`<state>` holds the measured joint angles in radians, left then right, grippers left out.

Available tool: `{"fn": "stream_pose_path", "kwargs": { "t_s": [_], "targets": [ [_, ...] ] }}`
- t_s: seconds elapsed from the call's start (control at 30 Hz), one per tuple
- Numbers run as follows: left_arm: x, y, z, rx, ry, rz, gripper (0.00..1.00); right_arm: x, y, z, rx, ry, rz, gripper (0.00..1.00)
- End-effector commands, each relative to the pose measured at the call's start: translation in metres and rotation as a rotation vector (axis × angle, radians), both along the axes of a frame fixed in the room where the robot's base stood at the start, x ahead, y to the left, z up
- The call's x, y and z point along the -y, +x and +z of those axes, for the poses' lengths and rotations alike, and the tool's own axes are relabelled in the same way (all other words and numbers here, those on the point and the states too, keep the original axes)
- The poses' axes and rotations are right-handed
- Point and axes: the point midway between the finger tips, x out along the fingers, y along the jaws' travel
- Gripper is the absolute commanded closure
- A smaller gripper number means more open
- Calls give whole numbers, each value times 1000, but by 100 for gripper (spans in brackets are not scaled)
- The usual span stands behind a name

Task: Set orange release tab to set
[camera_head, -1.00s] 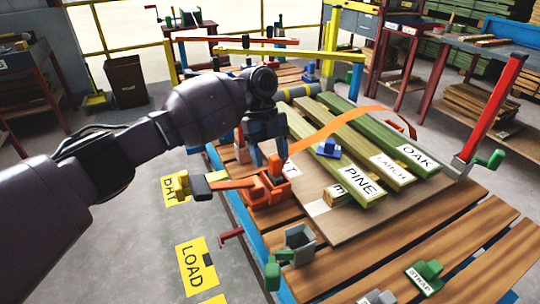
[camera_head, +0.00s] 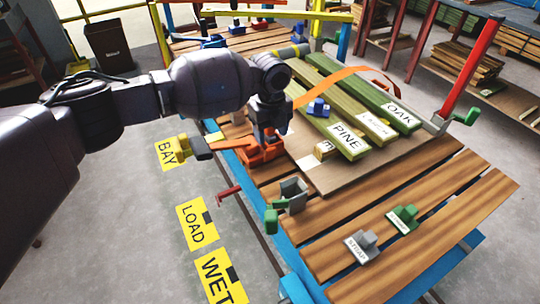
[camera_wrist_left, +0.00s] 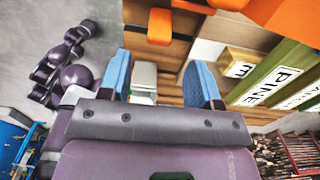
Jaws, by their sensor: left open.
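The orange ratchet buckle (camera_head: 258,155) sits at the left edge of the wooden load, with a dark-ended lever pointing left. In the left wrist view, a small orange tab (camera_wrist_left: 160,26) lies ahead of the fingers, at the top of the picture. I cannot read a set mark on it. My left gripper (camera_head: 269,133) is above and beside the buckle, partly covering its far side. In the left wrist view my left gripper (camera_wrist_left: 163,82) has its two blue fingers spread, with nothing held between them. My right gripper is not in view.
An orange strap (camera_head: 345,74) runs across the PINE board (camera_head: 340,132) and its neighbours. A grey open box (camera_head: 293,195) stands on the slats in front of the buckle. Green (camera_head: 403,219) and grey (camera_head: 361,246) blocks sit nearer me. The front slats are otherwise mostly clear.

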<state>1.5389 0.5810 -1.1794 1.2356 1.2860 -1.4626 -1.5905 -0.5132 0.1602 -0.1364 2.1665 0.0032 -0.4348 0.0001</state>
Motion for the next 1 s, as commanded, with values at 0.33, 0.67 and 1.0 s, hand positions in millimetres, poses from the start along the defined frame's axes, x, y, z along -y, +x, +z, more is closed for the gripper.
{"fn": "stream_pose_path", "kwargs": {
  "t_s": [0.33, 0.67, 1.0],
  "targets": [
    [0, -1, -65, -10, 2, 0, 43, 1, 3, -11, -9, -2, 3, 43],
    [0, 0, -91, -4, 0, -1, 43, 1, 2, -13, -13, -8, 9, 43],
    [0, 0, -92, -1, 0, -1, 44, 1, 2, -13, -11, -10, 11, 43]
  ]
}}
